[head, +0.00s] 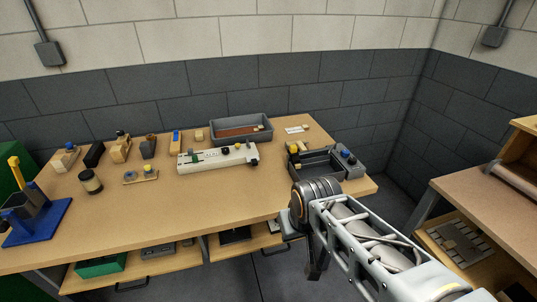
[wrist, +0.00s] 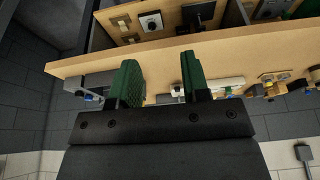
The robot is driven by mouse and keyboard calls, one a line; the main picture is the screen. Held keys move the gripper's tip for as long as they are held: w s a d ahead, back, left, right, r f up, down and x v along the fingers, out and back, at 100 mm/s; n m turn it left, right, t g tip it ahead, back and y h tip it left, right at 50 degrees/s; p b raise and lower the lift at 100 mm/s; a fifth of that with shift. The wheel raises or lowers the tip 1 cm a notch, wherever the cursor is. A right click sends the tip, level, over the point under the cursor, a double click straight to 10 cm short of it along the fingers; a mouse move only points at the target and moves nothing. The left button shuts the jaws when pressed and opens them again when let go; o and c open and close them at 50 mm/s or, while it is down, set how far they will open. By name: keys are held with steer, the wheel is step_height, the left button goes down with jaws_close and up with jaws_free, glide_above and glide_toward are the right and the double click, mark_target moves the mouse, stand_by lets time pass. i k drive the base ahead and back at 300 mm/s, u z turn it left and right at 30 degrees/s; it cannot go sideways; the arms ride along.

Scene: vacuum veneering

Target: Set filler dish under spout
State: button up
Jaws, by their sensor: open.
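My gripper (wrist: 161,80) is open, with two green finger pads apart and nothing between them in the wrist view. In the head view my arm reaches in from the lower right, and its wrist is at the front right edge of the workbench (head: 230,205). A stand with a blue base, a grey hopper-like body and a yellow lever (head: 15,170) is at the bench's far left, well away from my gripper. I cannot make out a spout on it. I cannot tell which item is the filler dish.
A dark jar (head: 90,182) and several small tools stand along the bench's left and back. A long white device (head: 217,158) and a grey tray (head: 240,126) lie mid-bench. A grey open box (head: 325,163) is near my arm. The bench's front middle is clear. Open drawers sit below.

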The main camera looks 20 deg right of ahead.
mark_target(254, 159)
steer(key=i, duration=0.9)
steer(key=u, duration=0.05)
